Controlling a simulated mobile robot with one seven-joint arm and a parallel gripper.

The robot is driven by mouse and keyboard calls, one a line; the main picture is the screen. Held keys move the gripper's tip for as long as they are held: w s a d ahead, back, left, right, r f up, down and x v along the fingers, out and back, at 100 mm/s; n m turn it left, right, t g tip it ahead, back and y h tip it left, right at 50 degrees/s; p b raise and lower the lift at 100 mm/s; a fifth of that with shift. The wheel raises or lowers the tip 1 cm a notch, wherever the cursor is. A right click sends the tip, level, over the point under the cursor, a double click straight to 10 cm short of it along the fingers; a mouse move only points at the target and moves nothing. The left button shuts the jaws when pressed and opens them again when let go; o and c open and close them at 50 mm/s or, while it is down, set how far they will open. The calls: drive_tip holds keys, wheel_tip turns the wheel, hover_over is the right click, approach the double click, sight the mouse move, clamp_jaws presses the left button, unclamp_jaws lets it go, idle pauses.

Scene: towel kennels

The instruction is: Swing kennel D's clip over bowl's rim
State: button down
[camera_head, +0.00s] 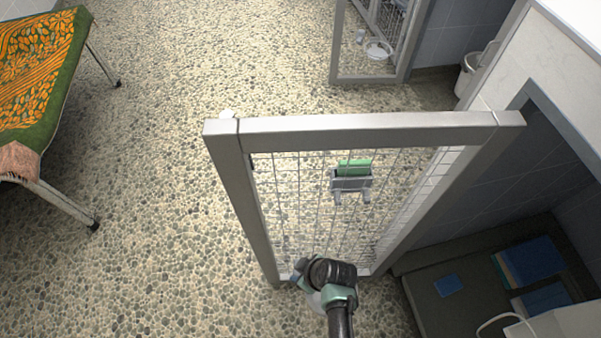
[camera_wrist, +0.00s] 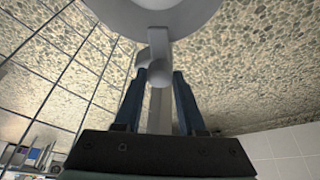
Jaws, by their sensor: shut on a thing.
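The clip's upper part lies against or just in front of a pale round bowl (camera_wrist: 165,20) at the top edge. I cannot tell whether the clip overlaps the bowl's rim. In the head view my wrist is low at the near bottom corner of an open mesh gate (camera_head: 370,130). It hides the clip and most of the bowl there. No letter marking the kennel is readable.
A green card in a grey holder (camera_head: 350,180) hangs on the mesh. A dark kennel floor with blue folded towels (camera_head: 530,262) is at right. Another gate with a bowl (camera_head: 377,50) stands behind. A table with an orange-green cloth (camera_head: 38,70) is at left. Pebbled floor between is clear.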

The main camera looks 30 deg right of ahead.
drive_tip(key=c, duration=0.5)
unclamp_jaws()
drive_tip(key=shift+r, duration=0.1)
drive_tip(key=p+v, duration=0.5)
drive_tip(key=v, duration=0.7)
drive_tip(key=shift+s+r+p, duration=0.2)
drive_tip(key=shift+r+p, duration=0.1)
drive_tip(key=shift+d, duration=0.1)
